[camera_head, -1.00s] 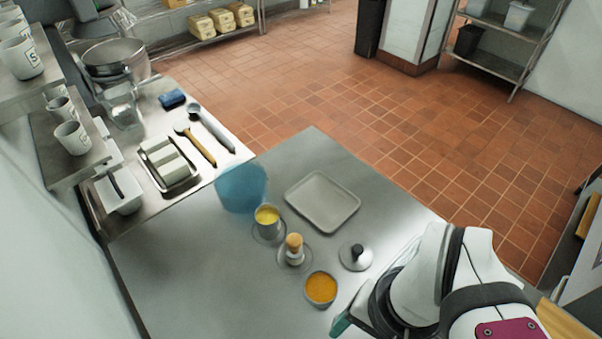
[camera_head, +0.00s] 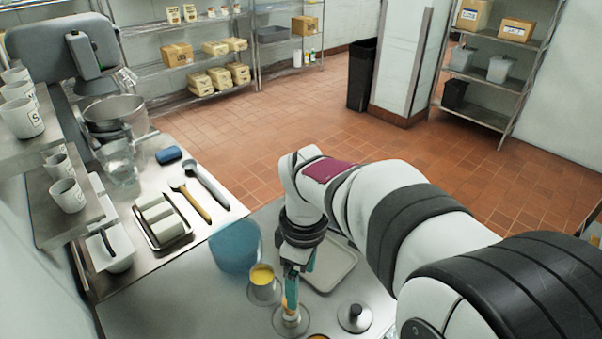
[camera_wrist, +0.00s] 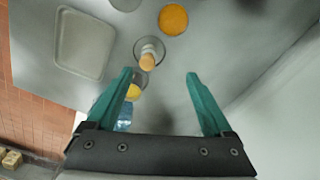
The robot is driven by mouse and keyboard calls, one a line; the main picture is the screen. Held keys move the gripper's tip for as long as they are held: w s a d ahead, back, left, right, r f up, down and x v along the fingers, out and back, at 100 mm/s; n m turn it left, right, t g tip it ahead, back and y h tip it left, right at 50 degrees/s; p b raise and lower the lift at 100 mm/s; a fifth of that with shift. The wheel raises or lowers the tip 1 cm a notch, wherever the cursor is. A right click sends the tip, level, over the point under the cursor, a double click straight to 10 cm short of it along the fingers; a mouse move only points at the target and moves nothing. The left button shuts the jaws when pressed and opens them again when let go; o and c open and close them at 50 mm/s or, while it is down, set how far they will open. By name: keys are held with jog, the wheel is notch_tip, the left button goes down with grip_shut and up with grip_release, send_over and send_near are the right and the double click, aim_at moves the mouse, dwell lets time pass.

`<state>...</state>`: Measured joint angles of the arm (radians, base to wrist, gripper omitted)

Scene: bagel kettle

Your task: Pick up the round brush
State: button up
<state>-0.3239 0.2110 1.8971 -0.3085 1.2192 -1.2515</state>
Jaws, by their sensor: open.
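The round brush, with a pale wooden top and a whitish lower part, stands on a clear round dish; in the head view its lower part (camera_head: 291,309) shows below my fingers. In the wrist view the brush (camera_wrist: 148,60) lies just past my fingertips, nearer the left finger. My gripper (camera_wrist: 158,76) is open and empty, its two teal fingers spread. In the head view my gripper (camera_head: 294,284) points down over the brush and partly hides it. I cannot tell whether a finger touches it.
A yellow-filled cup (camera_head: 263,279) and a blue translucent container (camera_head: 234,246) stand close left of the brush. A grey tray (camera_head: 338,276) lies behind right, and a knobbed lid (camera_head: 354,317) to the right. An orange-filled cup (camera_wrist: 173,19) stands near the brush.

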jog(key=w+f+n, duration=0.1)
jog(key=f, duration=0.5)
jog(key=w+a+f+n, duration=0.1)
jog(key=f, duration=0.5)
jog(key=w+a+f+n, duration=0.1)
jog(key=f+n, duration=0.1)
jog(key=f, duration=0.4)
jog(key=shift+w+a+f, duration=0.1)
jog(key=shift+w+a, duration=0.1)
jog(key=shift+a, duration=0.05)
grip_shut()
jog(key=shift+r, duration=0.2)
notch_tip(320, 180, up, 4)
jog(key=shift+f, duration=0.2)
jog(key=s+d+r, duration=0.2)
jog(key=d+r, duration=0.5)
jog(key=d, duration=0.4)
jog(key=shift+d, duration=0.25)
